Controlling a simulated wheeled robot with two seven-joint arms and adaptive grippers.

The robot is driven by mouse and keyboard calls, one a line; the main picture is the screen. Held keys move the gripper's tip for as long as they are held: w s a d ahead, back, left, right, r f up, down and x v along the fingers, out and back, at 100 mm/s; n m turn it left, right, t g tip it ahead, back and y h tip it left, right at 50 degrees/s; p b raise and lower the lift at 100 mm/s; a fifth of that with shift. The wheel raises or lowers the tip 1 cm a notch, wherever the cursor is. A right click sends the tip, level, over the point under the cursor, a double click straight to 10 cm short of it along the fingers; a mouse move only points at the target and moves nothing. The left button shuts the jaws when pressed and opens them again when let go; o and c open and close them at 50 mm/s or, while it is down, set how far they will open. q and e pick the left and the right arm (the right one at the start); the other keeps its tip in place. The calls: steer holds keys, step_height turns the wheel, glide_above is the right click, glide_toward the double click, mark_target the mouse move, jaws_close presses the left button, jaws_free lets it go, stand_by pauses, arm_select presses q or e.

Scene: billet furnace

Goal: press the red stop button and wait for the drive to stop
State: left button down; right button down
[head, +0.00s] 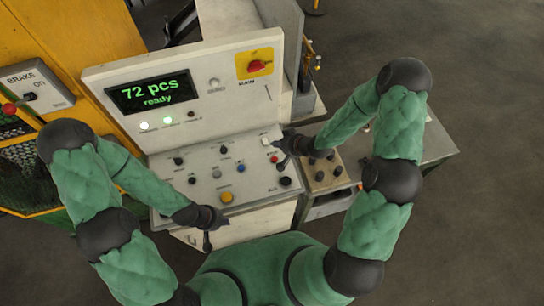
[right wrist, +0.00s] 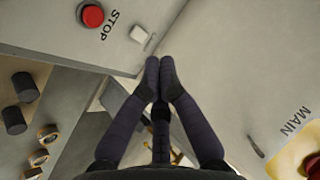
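The red stop button (head: 274,159) is on the right part of the sloping control panel (head: 205,190). In the right wrist view the red button (right wrist: 92,15) is at the top left, with STOP printed beside it. My right gripper (head: 281,152) is over the panel's right edge, close to the button. In the right wrist view its fingertips (right wrist: 160,62) are together with nothing between them, and they appear apart from the button. My left gripper (head: 208,228) is at the panel's front edge; its fingers are too small to tell. The display (head: 150,92) reads "72 pcs ready".
A white rocker switch (right wrist: 142,34) lies between the button and my right fingertips. Other knobs and a yellow button (head: 226,197) are on the panel. A red MAIN switch (head: 257,66) is on the upright board. A block with dark round pieces (head: 325,173) stands right of the panel.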

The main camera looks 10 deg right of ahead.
mark_target(276, 159)
steer(key=shift+a+f, duration=0.1)
steer(key=shift+f, duration=0.05)
step_height(276, 159, down, 8)
steer(key=b, duration=0.6)
steer(key=shift+f+b, duration=0.3)
steer(key=shift+f, duration=0.15)
stand_by(1.1)
steer(key=shift+f+b, duration=0.25)
steer(key=shift+b, duration=0.15)
steer(key=shift+f+b, duration=0.3)
steer(key=shift+f, duration=0.1)
stand_by(0.5)
steer(key=shift+r, duration=0.1)
stand_by(0.3)
steer(key=shift+r+p, duration=0.55)
steer(key=shift+r, duration=0.2)
